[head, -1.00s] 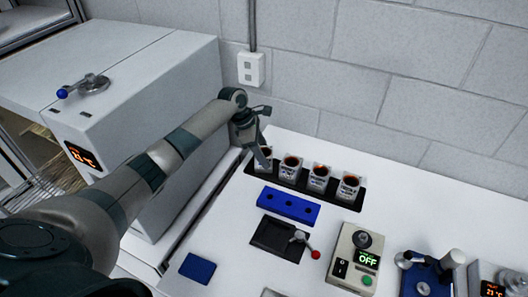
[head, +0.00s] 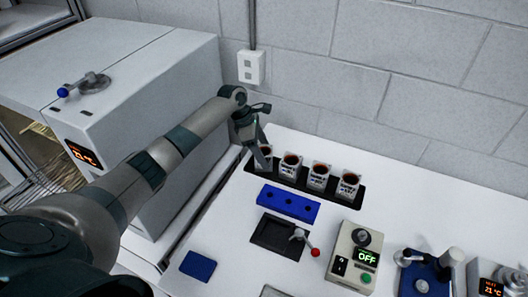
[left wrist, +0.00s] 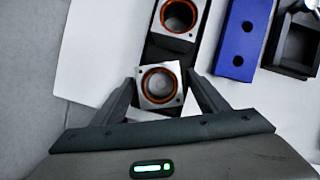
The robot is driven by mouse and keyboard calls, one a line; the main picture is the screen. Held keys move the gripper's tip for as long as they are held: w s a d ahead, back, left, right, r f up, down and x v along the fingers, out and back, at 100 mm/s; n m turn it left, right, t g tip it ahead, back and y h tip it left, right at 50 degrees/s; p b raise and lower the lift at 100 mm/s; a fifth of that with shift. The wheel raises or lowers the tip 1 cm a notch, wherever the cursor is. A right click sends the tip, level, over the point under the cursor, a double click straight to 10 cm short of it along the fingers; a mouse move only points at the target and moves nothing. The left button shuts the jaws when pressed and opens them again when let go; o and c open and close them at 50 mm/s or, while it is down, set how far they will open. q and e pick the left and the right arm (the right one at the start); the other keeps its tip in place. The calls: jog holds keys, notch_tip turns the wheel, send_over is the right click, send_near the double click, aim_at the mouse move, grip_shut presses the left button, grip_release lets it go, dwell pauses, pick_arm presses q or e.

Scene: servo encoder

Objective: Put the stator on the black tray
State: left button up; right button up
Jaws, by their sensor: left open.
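Several stators stand in a row on a long black strip-shaped holder (head: 305,187) at the back of the table. Each is a silver square block with a copper-coloured ring around a dark bore. My left gripper (head: 262,160) is at the leftmost stator (head: 267,152), partly covering it in the head view. In the left wrist view, that stator (left wrist: 141,86) sits between the two spread fingers of my left gripper (left wrist: 162,90), which is open. Whether a finger touches it is unclear. A second stator (left wrist: 167,32) is just beyond. A square black tray (head: 262,240) lies nearer the front. My right gripper is out of view.
A blue block with holes (head: 288,203) lies between the stator row and the square tray. A red-knobbed lever (head: 315,252) stands at the tray's right edge. A control box reading OFF (head: 355,262) is further right. A large grey-white machine (head: 150,110) stands left.

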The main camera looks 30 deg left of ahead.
pick_arm(q)
jog(key=shift+p+v, duration=0.7)
jog(key=shift+v, duration=0.1)
jog(key=p+v, duration=0.3)
jog(key=v, duration=0.7)
